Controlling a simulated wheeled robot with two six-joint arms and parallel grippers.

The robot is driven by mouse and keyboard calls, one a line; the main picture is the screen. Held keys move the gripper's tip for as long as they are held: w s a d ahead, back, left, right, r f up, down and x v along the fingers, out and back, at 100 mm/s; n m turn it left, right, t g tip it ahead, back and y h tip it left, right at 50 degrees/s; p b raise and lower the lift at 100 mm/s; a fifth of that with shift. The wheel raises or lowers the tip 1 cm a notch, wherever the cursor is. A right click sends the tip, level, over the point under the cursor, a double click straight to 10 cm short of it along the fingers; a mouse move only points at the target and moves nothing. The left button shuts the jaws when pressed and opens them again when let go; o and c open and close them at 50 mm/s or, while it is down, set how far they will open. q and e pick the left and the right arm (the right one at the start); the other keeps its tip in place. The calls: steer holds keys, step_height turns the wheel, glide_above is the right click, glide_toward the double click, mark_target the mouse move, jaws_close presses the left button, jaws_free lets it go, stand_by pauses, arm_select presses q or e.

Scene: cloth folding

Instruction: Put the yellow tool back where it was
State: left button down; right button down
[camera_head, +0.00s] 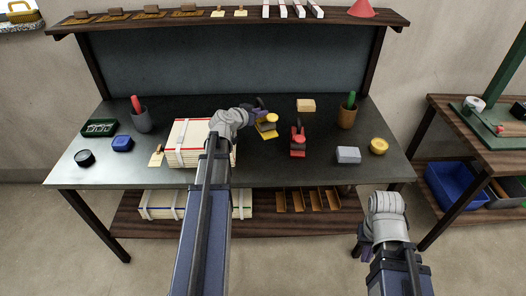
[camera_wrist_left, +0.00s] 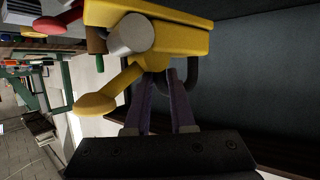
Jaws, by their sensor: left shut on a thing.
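The yellow tool (camera_head: 267,127) has a yellow body, a grey cylinder and a dark looped handle. My left gripper (camera_head: 260,104) is shut on it at its dark handle. In the left wrist view the yellow tool (camera_wrist_left: 185,14) fills the top, and the purple fingers (camera_wrist_left: 162,85) meet at the handle. The tool is over the middle of the table; I cannot tell whether it touches the top. A similar red tool (camera_head: 298,142) stands just to its right. My right gripper (camera_head: 364,248) hangs in front of the table, and its fingers are too small to read.
The dark table (camera_head: 260,172) holds a banded stack of sheets (camera_head: 187,133) at left. A brown cup (camera_head: 346,115), yellow round box (camera_head: 379,146), grey block (camera_head: 348,155) and tan block (camera_head: 306,105) are at right. The table between the red tool and grey block is clear.

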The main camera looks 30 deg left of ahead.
mark_target(259, 126)
arm_select(q)
steer(key=shift+a, duration=0.2)
step_height(259, 126, down, 6)
steer(key=b, duration=0.6)
steer(key=shift+f, duration=0.2)
step_height(259, 126, down, 4)
steer(key=b, duration=0.4)
steer(key=shift+r, duration=0.15)
steer(key=c, duration=0.8)
jaws_free()
steer(key=shift+s, duration=0.1)
steer(key=shift+o, duration=0.2)
